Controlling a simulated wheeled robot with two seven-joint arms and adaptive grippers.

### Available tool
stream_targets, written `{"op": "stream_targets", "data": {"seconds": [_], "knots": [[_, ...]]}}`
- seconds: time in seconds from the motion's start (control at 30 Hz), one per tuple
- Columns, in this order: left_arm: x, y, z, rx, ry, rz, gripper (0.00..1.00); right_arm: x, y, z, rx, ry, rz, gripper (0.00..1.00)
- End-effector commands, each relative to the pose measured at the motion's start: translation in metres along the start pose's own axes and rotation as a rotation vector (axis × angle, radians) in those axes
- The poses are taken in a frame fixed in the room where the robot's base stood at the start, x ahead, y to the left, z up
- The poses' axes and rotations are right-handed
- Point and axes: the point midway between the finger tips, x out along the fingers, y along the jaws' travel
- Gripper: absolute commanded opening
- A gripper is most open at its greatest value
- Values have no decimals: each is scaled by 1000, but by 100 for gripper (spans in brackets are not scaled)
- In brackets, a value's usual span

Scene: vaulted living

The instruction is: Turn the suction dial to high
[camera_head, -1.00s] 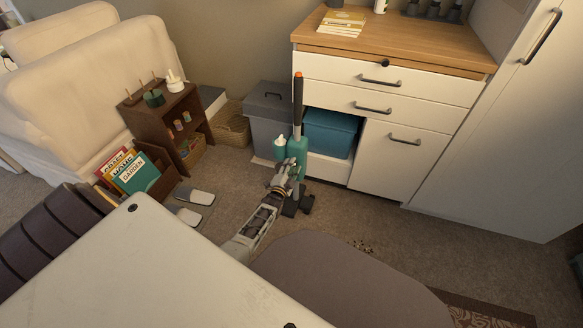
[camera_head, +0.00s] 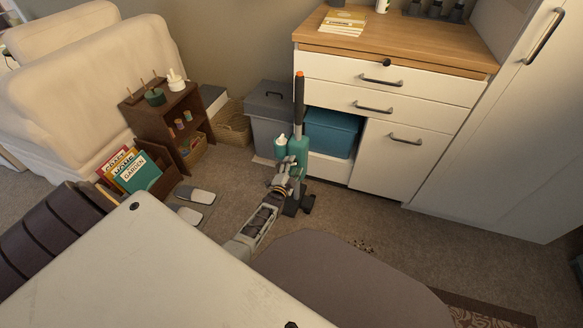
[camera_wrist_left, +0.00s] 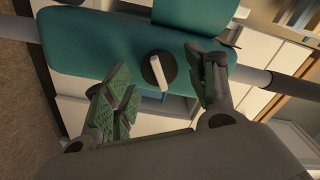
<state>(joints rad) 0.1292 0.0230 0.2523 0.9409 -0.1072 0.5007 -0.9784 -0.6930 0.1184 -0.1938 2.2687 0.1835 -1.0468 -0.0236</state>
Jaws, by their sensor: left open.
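The teal upright vacuum (camera_head: 298,148) stands on the carpet in front of the cabinet, with a dark, orange-tipped handle. In the left wrist view its teal body (camera_wrist_left: 100,48) fills the upper middle. The suction dial (camera_wrist_left: 157,72) is a round black disc with a pale raised grip bar, tilted slightly from the picture's vertical. My left gripper (camera_head: 287,172) is at the vacuum's body. In the wrist view the left gripper (camera_wrist_left: 163,90) is open, a finger on either side of the dial, with visible gaps. No setting marks are legible. My right gripper is not in view.
A white cabinet (camera_head: 390,95) with drawers and a teal bin (camera_head: 330,132) stand behind the vacuum. A grey bin (camera_head: 268,108) is beside it. A dark rounded seat (camera_head: 340,275) is in front.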

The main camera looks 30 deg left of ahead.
Motion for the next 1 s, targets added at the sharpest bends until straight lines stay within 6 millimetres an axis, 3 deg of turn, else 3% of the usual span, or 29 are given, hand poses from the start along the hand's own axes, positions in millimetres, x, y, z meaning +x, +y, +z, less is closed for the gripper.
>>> {"op": "stream_targets", "data": {"seconds": [0.37, 1.0], "knots": [[-12, 1, 0, 0, 0, 0, 57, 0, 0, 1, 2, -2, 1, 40], [-63, 1, 0, 0, 0, 1, 57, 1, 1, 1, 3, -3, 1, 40]]}}
